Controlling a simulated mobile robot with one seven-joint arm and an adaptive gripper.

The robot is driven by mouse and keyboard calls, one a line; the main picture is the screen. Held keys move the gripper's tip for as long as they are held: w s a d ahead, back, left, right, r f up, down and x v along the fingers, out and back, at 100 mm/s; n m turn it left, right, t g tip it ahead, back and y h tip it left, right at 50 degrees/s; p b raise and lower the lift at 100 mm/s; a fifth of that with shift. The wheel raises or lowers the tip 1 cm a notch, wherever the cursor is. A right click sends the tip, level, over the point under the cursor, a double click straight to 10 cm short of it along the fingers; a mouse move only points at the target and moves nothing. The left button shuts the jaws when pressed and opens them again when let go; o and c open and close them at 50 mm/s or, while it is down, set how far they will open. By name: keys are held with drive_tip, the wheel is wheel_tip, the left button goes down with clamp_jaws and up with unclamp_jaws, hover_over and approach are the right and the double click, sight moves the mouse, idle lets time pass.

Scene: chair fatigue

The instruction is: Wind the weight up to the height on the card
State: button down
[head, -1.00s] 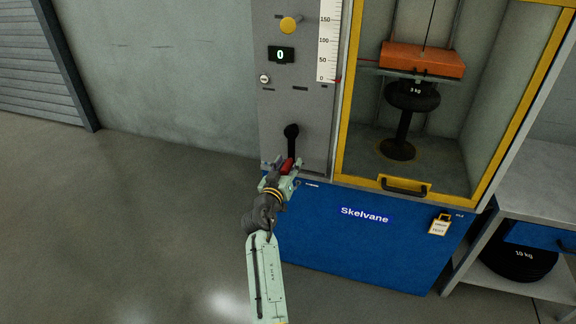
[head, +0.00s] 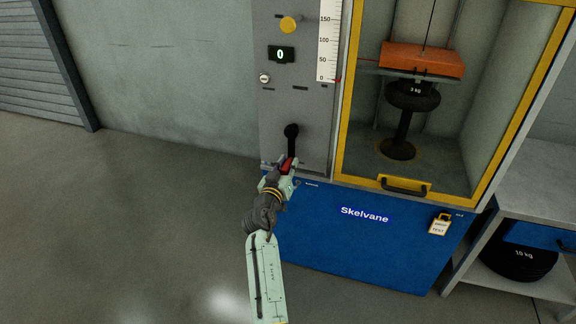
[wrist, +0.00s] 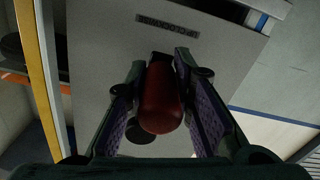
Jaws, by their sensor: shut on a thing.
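My gripper (head: 287,168) is at the crank on the front of the grey panel and is shut on its red handle (head: 286,164). In the wrist view the red handle (wrist: 161,100) sits between the two finger pads. The black crank arm (head: 291,145) hangs down from its hub. The scale (head: 328,45) reads 0 to 150, with a red pointer near 0. The display (head: 281,55) shows 0. No height card is readable.
A yellow knob (head: 290,25) is on the panel above the display. The cabinet door has a black handle (head: 404,186). A yellow padlock with a tag (head: 440,226) hangs on the blue base. Floor at left is clear.

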drive_tip(key=shift+w+a+m+b, duration=0.1)
drive_tip(key=shift+a+m+b, duration=0.3)
drive_tip(key=shift+b, duration=0.55)
drive_tip(key=w+a+r+m+b, duration=0.2)
drive_tip(key=a+r+m+b, duration=0.4)
drive_tip(key=m+b, duration=0.6)
drive_tip(key=shift+w+a+r+b, duration=0.25)
drive_tip(key=shift+a+b, duration=1.15)
drive_tip(key=shift+b, duration=1.95)
drive_tip(key=c, duration=1.6)
unclamp_jaws()
drive_tip(key=shift+w, duration=0.1)
drive_tip(key=shift+o, duration=1.2)
drive_tip(key=shift+d+f, duration=0.1)
